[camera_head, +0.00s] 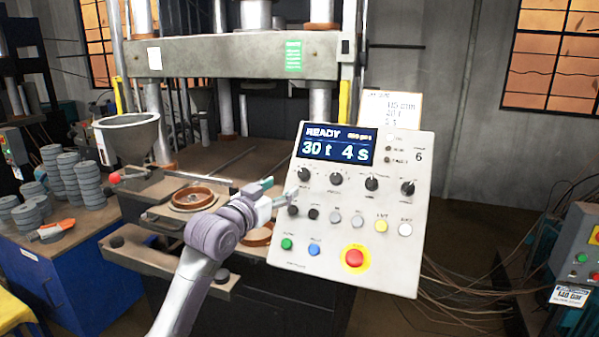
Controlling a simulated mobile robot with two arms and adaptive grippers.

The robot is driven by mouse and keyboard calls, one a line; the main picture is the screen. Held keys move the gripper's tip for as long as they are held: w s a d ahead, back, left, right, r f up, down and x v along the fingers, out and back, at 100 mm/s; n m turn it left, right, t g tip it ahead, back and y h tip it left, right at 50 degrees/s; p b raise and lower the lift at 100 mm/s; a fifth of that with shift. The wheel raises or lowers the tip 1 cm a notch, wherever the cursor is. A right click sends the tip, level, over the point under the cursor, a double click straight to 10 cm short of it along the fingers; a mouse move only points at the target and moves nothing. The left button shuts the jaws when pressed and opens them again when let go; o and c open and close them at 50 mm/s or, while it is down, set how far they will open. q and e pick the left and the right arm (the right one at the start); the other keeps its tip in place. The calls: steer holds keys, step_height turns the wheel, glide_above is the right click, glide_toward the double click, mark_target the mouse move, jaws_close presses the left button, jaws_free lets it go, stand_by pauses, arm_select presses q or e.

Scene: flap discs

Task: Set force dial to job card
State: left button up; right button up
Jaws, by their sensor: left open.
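The control panel (400,262) is a tilted pale plate with a blue display (337,144) reading READY, 30 t, 4 s. Below it is a row of black knobs: a leftmost dial (304,174), a second dial (336,179), a third dial (371,184) and a right dial (407,188). Their small labels cannot be read, so I cannot tell which sets force. The job card (395,108) is behind the panel's top edge; its small print is hard to read. My left gripper (279,192) is open and empty at the panel's left edge, just left of and below the leftmost dial.
The panel's lower part has several buttons and a red emergency stop (354,257) on yellow. Behind stands a press with a grey crossbeam (230,56). Stacked discs (83,185) and a grey hopper (127,131) are at left. Another control box (582,255) and loose cables are at right.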

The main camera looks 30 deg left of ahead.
mark_target(302, 174)
arm_select(q)
steer(key=w, duration=0.2)
steer(key=w+p, duration=0.1)
steer(key=w, duration=0.2)
steer(key=w+p, duration=0.1)
steer(key=w, duration=0.2)
steer(key=shift+w+a, duration=0.15)
steer(key=shift+a, duration=0.2)
steer(key=shift+w+f, duration=0.1)
steer(key=shift+w, duration=0.55)
jaws_close()
